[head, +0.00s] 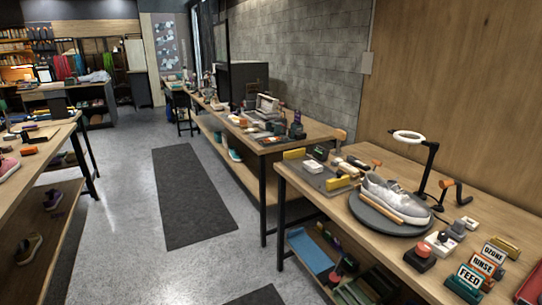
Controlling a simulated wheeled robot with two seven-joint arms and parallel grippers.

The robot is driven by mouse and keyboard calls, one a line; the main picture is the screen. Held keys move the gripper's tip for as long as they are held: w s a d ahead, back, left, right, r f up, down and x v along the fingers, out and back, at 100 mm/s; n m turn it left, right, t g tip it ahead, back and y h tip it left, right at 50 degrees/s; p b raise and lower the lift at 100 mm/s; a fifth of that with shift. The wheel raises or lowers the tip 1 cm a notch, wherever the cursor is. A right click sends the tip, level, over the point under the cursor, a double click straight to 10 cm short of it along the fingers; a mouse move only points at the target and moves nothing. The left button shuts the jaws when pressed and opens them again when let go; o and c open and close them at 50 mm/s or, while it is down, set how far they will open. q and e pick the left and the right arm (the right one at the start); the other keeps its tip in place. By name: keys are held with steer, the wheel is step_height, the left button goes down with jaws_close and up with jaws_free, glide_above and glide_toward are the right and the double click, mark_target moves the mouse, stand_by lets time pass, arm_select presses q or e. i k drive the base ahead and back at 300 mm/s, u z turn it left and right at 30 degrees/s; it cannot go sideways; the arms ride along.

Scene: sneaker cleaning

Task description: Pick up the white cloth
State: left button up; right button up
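I cannot clearly make out a white cloth on the near workbench. A pale, crumpled, cloth-like heap (94,77) lies on the far table at the back left; it is too small to tell what it is. A grey-white sneaker (397,197) sits on a dark round turntable (372,219) on the near right workbench. A small white block-like item (313,167) lies on a grey mat near that bench's left end. Neither of my grippers shows in the head view.
A table (62,135) stands at left. A dark floor mat (190,195) lies in the open aisle.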

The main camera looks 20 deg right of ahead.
mark_target(311, 165)
steer(key=i, duration=3.65)
steer(key=z, duration=4)
